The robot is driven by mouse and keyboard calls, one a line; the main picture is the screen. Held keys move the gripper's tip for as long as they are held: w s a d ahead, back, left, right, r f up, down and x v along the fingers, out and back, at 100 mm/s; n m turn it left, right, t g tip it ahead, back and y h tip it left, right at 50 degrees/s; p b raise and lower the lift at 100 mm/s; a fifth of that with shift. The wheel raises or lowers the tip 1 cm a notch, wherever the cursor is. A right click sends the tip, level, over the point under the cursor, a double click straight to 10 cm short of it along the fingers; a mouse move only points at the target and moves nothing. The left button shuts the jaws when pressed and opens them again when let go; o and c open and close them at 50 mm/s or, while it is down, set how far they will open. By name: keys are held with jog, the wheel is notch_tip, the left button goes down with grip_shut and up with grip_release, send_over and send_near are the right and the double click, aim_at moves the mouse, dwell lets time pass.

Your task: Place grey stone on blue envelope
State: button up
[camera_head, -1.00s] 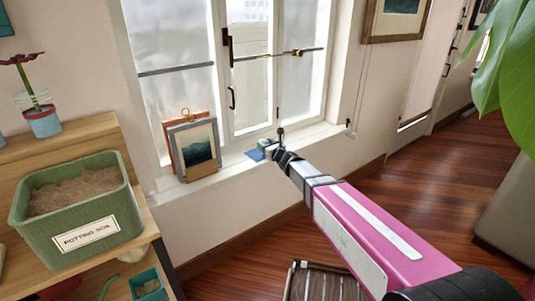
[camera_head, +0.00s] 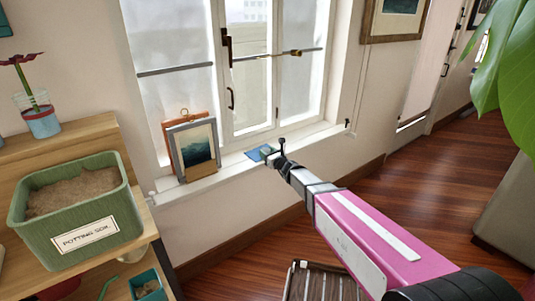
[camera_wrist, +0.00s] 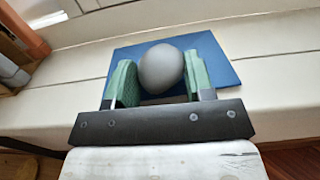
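The grey stone (camera_wrist: 161,68) is a smooth, rounded lump between the two green finger pads of my gripper (camera_wrist: 160,80). Both pads appear to touch its sides, so my gripper looks shut on it. The blue envelope (camera_wrist: 222,60) lies flat on the white window sill, behind and under the stone in the wrist view. I cannot tell whether the stone touches it. In the head view, my gripper (camera_head: 271,158) is at the near edge of the envelope (camera_head: 256,152); the stone cannot be made out there.
The white window sill (camera_head: 225,166) is narrow, with a window behind it. Picture frames (camera_head: 196,148) lean at its left, beside the envelope. A green potting soil box (camera_head: 70,205) stands on a wooden shelf at left.

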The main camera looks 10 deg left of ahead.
jog(key=o, duration=0.4)
jog(key=shift+r, duration=0.1)
jog(key=shift+d+r, duration=0.1)
jog(key=s+d+f+n+g+h, duration=0.2)
jog(key=s+d+n+g+h, duration=0.2)
jog(key=s+d+n, duration=0.4)
jog(key=s+d+f+n+g+h, duration=0.3)
jog(key=s+d+n+h, duration=0.2)
jog(key=d, duration=1.6)
jog(key=s+d+f+n+g+h, duration=0.3)
jog(key=s+d+n+g+h, duration=0.1)
jog(key=s+d+n, duration=0.7)
jog(key=shift+s+d+n+g+h, duration=0.2)
jog(key=shift+d+n, duration=0.35)
jog(key=shift+d, duration=0.55)
jog(key=shift+s+d+n+g+h, duration=0.1)
jog(key=shift+s+d+n+h, duration=0.1)
jog(key=shift+d+n, duration=0.6)
